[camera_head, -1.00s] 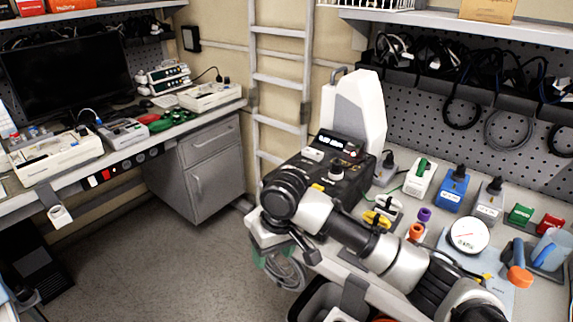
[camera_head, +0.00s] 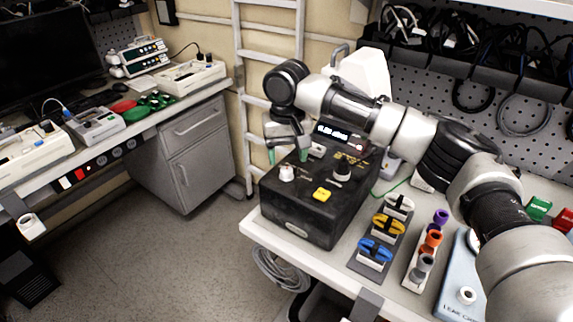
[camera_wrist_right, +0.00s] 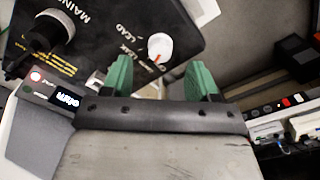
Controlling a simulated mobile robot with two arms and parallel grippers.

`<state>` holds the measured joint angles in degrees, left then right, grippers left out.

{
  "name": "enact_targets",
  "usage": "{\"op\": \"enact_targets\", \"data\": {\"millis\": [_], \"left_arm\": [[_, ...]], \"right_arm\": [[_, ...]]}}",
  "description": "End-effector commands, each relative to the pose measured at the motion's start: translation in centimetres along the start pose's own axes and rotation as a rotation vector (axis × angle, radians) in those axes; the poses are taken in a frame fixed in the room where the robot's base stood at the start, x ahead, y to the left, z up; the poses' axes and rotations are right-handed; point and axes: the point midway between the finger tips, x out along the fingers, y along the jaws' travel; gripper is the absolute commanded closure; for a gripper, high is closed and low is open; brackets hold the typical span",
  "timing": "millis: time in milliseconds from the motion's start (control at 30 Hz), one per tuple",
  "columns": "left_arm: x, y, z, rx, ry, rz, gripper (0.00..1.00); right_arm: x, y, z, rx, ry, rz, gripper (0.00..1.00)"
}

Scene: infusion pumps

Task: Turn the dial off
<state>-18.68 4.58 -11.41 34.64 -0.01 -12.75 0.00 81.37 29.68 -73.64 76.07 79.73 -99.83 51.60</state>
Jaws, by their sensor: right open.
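A black control box (camera_head: 315,215) stands on the right bench. A white dial (camera_head: 287,173) is on its top, with a black knob (camera_head: 342,168) and a yellow button (camera_head: 323,194) nearby. My right gripper (camera_head: 287,156) is open and empty, its green fingers pointing down just behind the white dial. In the wrist view the white dial (camera_wrist_right: 160,47) has an orange mark and lies beyond the gap between the open fingers (camera_wrist_right: 160,70). The gripper looks apart from it. The black knob (camera_wrist_right: 47,28) is at upper left. My left gripper is not in view.
A lit display (camera_head: 333,132) is at the box's back, near my right arm. Coloured clips (camera_head: 375,250) and several connectors (camera_head: 432,242) sit to the right. A ladder (camera_head: 270,25) stands behind. The floor (camera_head: 170,270) at left is clear.

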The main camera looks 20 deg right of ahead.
Motion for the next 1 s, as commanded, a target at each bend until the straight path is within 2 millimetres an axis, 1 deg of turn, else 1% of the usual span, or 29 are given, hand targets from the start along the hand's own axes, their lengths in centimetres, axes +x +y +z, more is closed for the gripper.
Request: {"op": "enact_targets", "data": {"millis": [67,100,167,233,333,467,633,667,800,933,967,1000], "left_arm": [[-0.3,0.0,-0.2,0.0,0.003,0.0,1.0],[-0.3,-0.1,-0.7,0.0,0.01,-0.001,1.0],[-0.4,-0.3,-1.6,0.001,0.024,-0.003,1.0],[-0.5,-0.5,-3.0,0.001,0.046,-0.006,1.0],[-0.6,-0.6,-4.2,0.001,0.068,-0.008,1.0],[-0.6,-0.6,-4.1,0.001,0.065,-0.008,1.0],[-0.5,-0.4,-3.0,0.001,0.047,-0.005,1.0],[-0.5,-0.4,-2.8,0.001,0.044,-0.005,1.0],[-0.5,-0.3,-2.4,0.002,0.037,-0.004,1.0],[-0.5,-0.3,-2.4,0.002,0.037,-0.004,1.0],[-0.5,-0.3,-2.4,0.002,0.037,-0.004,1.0],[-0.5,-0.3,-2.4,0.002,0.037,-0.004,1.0]], "right_arm": [[1.4,0.1,0.0,0.0,-0.002,0.002,0.41],[2.0,0.1,0.1,0.0,-0.002,0.002,0.41],[2.8,0.0,0.0,0.0,0.0,0.001,0.41],[3.5,0.0,0.0,0.0,0.0,0.001,0.41],[4.2,0.0,0.0,0.0,0.0,0.0,0.41],[4.5,0.0,0.0,-0.001,0.001,0.0,0.41],[4.5,0.0,0.0,-0.001,0.001,0.0,0.41],[4.5,0.0,0.0,-0.001,0.001,0.0,0.44],[4.4,0.0,0.0,-0.001,0.001,0.0,0.65],[4.4,0.0,0.0,-0.001,0.001,0.0,0.85],[4.4,0.0,0.0,-0.001,0.001,0.0,0.89],[4.4,0.0,0.0,-0.001,0.001,0.0,0.89]]}}
